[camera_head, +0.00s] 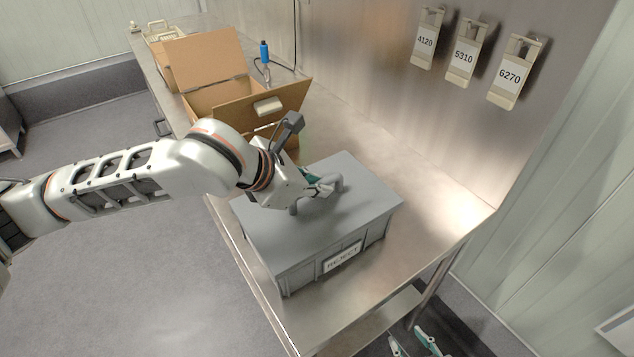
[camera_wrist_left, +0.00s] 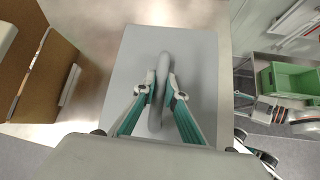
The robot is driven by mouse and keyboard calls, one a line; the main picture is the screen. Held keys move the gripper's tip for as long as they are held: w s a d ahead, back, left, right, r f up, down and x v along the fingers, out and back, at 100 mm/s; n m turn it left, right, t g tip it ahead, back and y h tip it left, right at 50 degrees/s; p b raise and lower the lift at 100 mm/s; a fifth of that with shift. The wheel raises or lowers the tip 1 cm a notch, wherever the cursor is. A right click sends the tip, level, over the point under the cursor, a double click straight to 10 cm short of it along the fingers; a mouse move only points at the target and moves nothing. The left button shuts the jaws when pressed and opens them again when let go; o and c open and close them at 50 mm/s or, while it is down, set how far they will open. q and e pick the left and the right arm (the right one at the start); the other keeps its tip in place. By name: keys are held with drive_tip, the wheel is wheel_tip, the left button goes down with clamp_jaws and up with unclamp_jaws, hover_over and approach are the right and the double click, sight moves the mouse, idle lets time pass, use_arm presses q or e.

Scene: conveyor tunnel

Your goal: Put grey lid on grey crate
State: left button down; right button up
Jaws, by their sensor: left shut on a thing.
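The grey lid (camera_head: 362,204) is a flat plate with a raised loop handle. It lies across the top of the grey crate (camera_head: 296,277), which has a "REJECT" label on its front. The lid's edges look roughly lined up with the crate's; I cannot tell whether a small gap remains. My left gripper (camera_head: 322,190) is shut on the lid's handle from above. The left wrist view shows the handle (camera_wrist_left: 161,82) between the two fingers, with the lid (camera_wrist_left: 201,72) beneath. My right gripper (camera_head: 412,338) is low at the bottom edge, its fingers apart and empty, partly cut off.
The crate stands on a steel table (camera_head: 432,208). An open cardboard box (camera_head: 213,98) stands behind it, with a blue bottle (camera_head: 264,51) beyond. Numbered tags (camera_head: 464,52) hang on the wall. A green bin (camera_wrist_left: 290,78) shows in the left wrist view.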

use_arm(q)
drive_tip(key=c, duration=2)
unclamp_jaws()
drive_tip(key=v, duration=1.2)
drive_tip(key=shift+r, duration=0.1)
